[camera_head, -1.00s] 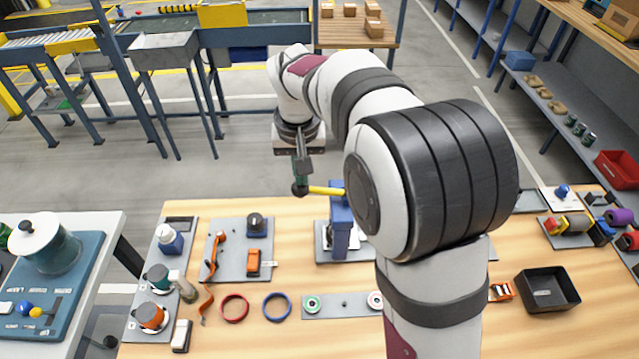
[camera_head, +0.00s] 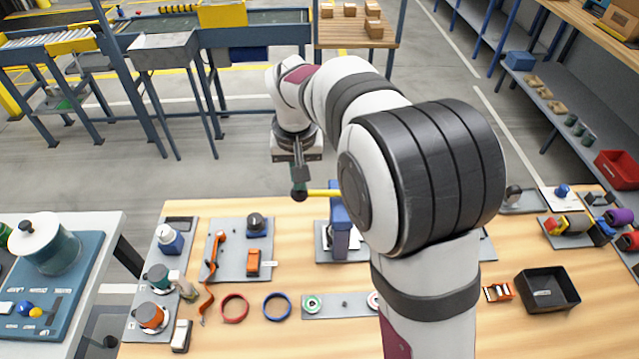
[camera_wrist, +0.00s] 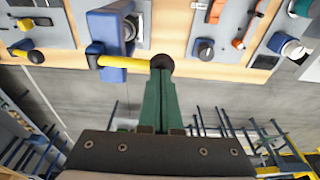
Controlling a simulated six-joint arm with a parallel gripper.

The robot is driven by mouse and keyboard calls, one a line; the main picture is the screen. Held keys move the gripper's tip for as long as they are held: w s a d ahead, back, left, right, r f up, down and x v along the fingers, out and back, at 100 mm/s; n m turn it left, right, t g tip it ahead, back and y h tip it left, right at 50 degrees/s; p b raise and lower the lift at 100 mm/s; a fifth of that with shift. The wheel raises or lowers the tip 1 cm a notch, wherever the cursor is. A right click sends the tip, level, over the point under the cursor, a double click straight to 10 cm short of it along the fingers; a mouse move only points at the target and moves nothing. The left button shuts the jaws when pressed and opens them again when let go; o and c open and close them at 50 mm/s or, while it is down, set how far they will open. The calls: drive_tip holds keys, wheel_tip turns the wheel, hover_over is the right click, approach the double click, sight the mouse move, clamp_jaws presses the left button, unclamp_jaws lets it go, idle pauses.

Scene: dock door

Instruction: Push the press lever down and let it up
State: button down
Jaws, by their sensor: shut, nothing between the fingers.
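The press has a blue post (camera_head: 340,232) on a grey plate near the back edge of the wooden table. Its yellow lever (camera_head: 322,193) sticks out to the left, about level, and ends in a black knob (camera_head: 299,195). In the wrist view the lever (camera_wrist: 125,64) and knob (camera_wrist: 162,62) show beside the blue press head (camera_wrist: 106,30). My gripper (camera_head: 298,186) points down with its green fingers shut and empty. The fingertips (camera_wrist: 161,74) are right at the knob and seem to touch it from above. My arm hides part of the press's right side.
Left of the press is a grey board (camera_head: 238,262) with an orange handle and a dark knob. Red (camera_head: 235,308) and blue (camera_head: 277,306) rings lie in front. A black bin (camera_head: 548,290) stands at right. The space beyond the table's back edge is clear floor.

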drive_tip(key=shift+f, duration=1.45)
idle(0.5)
drive_tip(key=shift+r, duration=0.1)
idle(0.5)
wheel_tip(320, 180, up, 9)
drive_tip(key=shift+f, duration=0.1)
drive_tip(key=shift+r, duration=0.55)
idle(0.4)
drive_tip(key=s+d+f+m, duration=0.1)
drive_tip(key=s+d+m, duration=0.1)
drive_tip(key=s, duration=0.8)
drive_tip(key=s+d+f+m+g+y, duration=0.1)
drive_tip(key=s+d+f, duration=0.1)
drive_tip(key=s, duration=0.8)
drive_tip(key=s+d+f+m+g, duration=0.1)
drive_tip(key=s+d, duration=0.3)
drive_tip(key=s, duration=0.6)
drive_tip(key=shift+s+f+m+y, duration=0.25)
drive_tip(key=shift+f+m+y, duration=0.15)
drive_tip(key=shift+f+m, duration=0.35)
